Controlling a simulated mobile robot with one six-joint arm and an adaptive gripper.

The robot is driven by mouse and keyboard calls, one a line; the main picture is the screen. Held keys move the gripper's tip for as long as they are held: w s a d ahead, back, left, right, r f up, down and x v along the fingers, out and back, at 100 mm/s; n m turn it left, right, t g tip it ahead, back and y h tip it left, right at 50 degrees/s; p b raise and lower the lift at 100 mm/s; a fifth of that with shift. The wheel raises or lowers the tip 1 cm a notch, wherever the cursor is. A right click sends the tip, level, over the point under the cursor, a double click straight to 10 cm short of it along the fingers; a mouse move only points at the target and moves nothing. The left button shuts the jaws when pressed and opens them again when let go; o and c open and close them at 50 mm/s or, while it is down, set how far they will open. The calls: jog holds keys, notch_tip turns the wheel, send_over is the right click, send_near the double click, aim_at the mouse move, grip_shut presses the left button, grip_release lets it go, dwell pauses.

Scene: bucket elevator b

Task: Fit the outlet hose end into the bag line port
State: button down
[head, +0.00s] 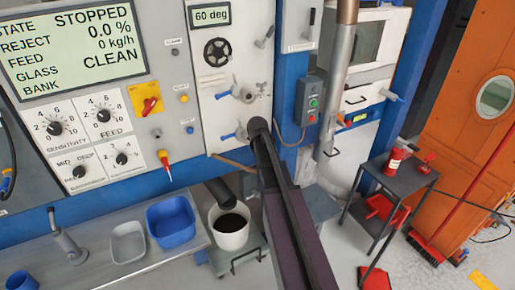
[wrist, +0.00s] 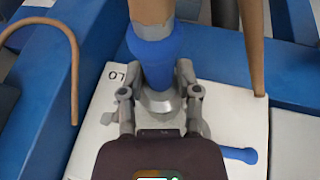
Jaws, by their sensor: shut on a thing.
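In the wrist view, my gripper (wrist: 158,98) is shut on the outlet hose end, a blue cuff (wrist: 155,55) with a tan hose (wrist: 150,10) running out of the top of the picture. A grey fitting shows between the fingers, against a white panel (wrist: 95,140); whether the cuff is seated on anything is not clear. In the head view, my arm reaches the white panel (head: 211,70) and hides the gripper and hose end. Two valve ports show there, an upper port (head: 243,93) and a lower one (head: 240,132), each with a blue handle. I cannot tell which is the bag line port.
A black-filled white bucket (head: 230,238) stands below the panel beside a blue bin (head: 171,222) and a grey tray (head: 128,242). A grey control box (head: 309,101) and a steel pipe (head: 336,85) are to the right. A dark side table (head: 398,172) stands further right.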

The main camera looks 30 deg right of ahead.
aim_at(252, 98)
jog(key=shift+s, duration=1.2)
jog(key=shift+r, duration=0.1)
notch_tip(252, 98, up, 20)
jog(key=m+y+p, duration=0.1)
jog(key=y+p, duration=0.4)
jog(key=p, duration=1.5)
jog(key=shift+y, duration=0.3)
jog(key=shift+w, duration=0.15)
jog(key=shift+w, duration=2.85)
jog(key=shift+w, duration=1.3)
